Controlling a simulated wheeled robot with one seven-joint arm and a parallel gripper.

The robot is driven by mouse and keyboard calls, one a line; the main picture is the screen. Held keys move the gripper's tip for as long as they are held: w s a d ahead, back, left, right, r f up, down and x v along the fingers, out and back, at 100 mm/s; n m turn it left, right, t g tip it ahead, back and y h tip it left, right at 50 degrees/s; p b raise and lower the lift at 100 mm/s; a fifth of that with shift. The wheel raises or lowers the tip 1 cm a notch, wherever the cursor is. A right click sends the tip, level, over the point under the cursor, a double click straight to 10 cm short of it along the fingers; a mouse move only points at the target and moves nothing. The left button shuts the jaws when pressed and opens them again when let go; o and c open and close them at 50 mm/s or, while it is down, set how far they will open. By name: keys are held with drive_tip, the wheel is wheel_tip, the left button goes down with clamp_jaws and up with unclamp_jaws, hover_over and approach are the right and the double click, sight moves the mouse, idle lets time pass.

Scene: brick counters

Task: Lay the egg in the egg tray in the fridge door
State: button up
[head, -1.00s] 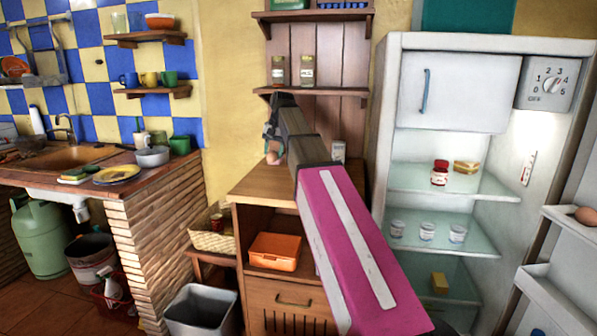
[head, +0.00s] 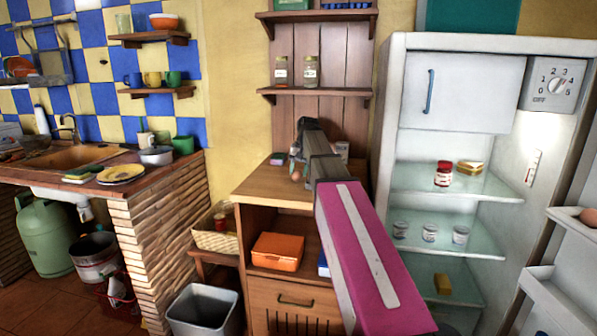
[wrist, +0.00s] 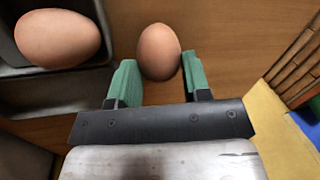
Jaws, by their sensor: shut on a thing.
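My gripper (head: 298,168) is over the wooden cabinet top, left of the open fridge. In the wrist view its two green fingers (wrist: 160,82) are shut on a brown egg (wrist: 159,52), which sticks out past the fingertips. The held egg shows small in the head view (head: 296,174). A second brown egg (wrist: 57,38) lies in a dark grey container (wrist: 62,92) to the left in the wrist view. The fridge door's upper rack (head: 570,225) is at the right edge, with an egg (head: 589,217) in it. The rack's inside is mostly hidden.
The fridge (head: 393,110) stands open; its glass shelf (head: 465,195) bears jars and food. My arm crosses in front of the wooden cabinet (head: 262,190). A wall shelf (head: 313,91) with jars hangs above the gripper. A lower door rack (head: 545,300) sits beneath the upper one.

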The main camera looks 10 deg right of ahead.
drive_tip(key=shift+f, duration=0.15)
drive_tip(key=o, duration=0.4)
drive_tip(key=shift+c, duration=0.2)
